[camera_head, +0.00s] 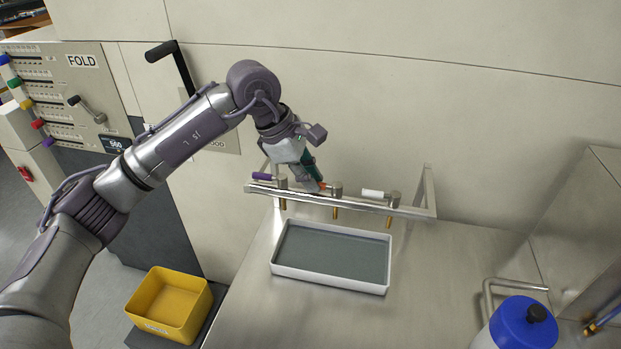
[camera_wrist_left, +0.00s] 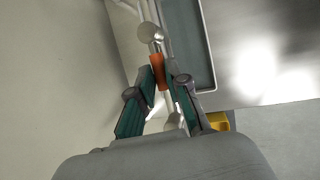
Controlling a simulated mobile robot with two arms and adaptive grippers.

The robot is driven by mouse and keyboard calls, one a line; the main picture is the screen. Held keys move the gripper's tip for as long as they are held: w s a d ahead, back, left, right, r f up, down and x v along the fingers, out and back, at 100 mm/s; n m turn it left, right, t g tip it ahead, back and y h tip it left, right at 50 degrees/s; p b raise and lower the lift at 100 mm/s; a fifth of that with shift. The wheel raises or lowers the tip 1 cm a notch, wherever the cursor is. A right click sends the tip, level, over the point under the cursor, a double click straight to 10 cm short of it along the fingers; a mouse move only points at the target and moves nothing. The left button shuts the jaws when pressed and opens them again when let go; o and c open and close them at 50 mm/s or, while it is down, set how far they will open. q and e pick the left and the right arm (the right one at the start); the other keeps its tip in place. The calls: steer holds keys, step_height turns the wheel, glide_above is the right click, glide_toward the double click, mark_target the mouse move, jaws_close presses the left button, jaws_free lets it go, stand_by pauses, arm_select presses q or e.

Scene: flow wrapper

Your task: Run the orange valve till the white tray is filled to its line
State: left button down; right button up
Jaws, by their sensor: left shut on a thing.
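The white tray (camera_head: 280,268) stands on the steel counter below the row of valves, with a flat grey-green surface inside; I cannot make out a fill line. The orange valve (camera_head: 324,186) is the middle one, its brass spout above the tray's back edge. My left gripper (camera_head: 316,182) is shut on the orange valve's handle. In the left wrist view the orange handle (camera_wrist_left: 157,72) sits between the fingertips (camera_wrist_left: 166,80), and the tray's rim (camera_wrist_left: 210,60) shows beside it. No stream shows clearly under the spout. My right gripper is not in view.
A purple valve (camera_head: 262,176) and a white valve (camera_head: 373,193) flank the orange one on the same rail. A yellow bin (camera_head: 150,327) stands lower left. A blue-capped bottle (camera_head: 523,325) stands lower right. A panel marked FOLD (camera_head: 60,85) is at left.

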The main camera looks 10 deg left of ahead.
arm_select(q)
steer(key=c, duration=1.2)
jaws_free()
steer(key=shift+o, duration=0.2)
steer(key=v, duration=1.2)
